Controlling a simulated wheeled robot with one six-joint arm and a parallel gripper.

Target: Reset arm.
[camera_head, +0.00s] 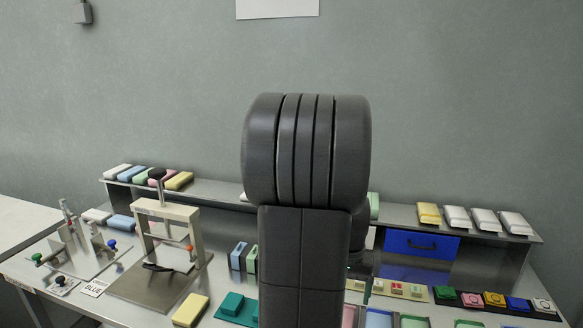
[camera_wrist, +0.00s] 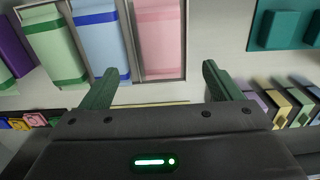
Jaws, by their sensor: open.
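My gripper (camera_wrist: 159,68) shows in the wrist view with its two dark green fingers spread wide apart. It is open, and nothing sits between the fingers. Beyond the fingertips lie a pink block (camera_wrist: 160,38), a blue block (camera_wrist: 100,32) and a pale green block with darker green bands (camera_wrist: 55,48). The fingers appear apart from these blocks, though the exact distance is hard to tell. In the head view my own arm stands upright in the middle and hides the gripper and the centre of the bench.
A metal shelf (camera_head: 393,216) runs along the back with coloured blocks on it. A press-like fixture (camera_head: 167,212) and a knobbed fixture (camera_head: 78,246) stand at the left. A blue drawer (camera_head: 421,244) sits under the shelf. A yellow block (camera_head: 190,310) lies in front.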

